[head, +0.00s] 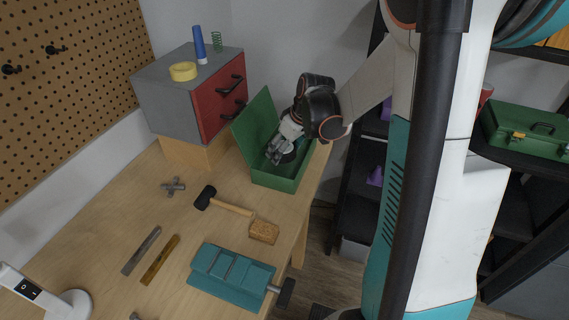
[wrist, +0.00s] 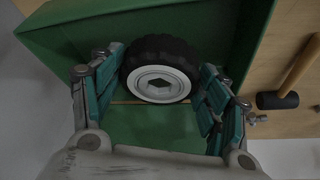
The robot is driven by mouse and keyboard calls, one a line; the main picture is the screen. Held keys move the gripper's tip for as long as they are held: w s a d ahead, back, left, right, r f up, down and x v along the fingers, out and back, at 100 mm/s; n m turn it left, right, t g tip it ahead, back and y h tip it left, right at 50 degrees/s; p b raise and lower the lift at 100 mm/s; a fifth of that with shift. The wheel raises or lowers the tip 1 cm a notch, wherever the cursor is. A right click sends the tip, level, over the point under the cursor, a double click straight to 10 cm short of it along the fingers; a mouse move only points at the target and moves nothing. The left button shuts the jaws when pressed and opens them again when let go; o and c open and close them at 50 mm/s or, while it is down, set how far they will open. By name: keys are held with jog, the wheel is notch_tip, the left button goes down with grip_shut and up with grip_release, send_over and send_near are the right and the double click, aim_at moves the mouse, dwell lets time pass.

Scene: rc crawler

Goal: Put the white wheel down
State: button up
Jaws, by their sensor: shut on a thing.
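The white wheel (wrist: 160,83), a black tyre with a white hub, sits between the teal-padded fingers of my gripper (wrist: 161,64) in the wrist view. The gripper is shut on it, with a finger on each side of the tyre. In the head view my gripper (head: 277,152) reaches down into the open green box (head: 277,181) on the bench. Only a dark bit of the wheel (head: 289,156) shows there. The wheel is inside the box's outline, near its green floor in the wrist view; I cannot tell whether it touches the floor.
The box's raised lid (head: 256,119) stands at its left. A grey cabinet with red drawers (head: 217,101) is behind it. The bench's right edge is close to the box.

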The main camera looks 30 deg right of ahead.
aim_at(285, 168)
jog(key=shift+f+b, duration=0.75)
jog(key=shift+f, duration=1.6)
jog(key=shift+f, duration=0.2)
jog(key=o, duration=1.1)
jog(key=shift+c, duration=0.2)
jog(key=shift+r, duration=0.1)
jog(key=p+v, duration=0.4)
jog(key=v, duration=0.8)
jog(key=shift+r, duration=0.1)
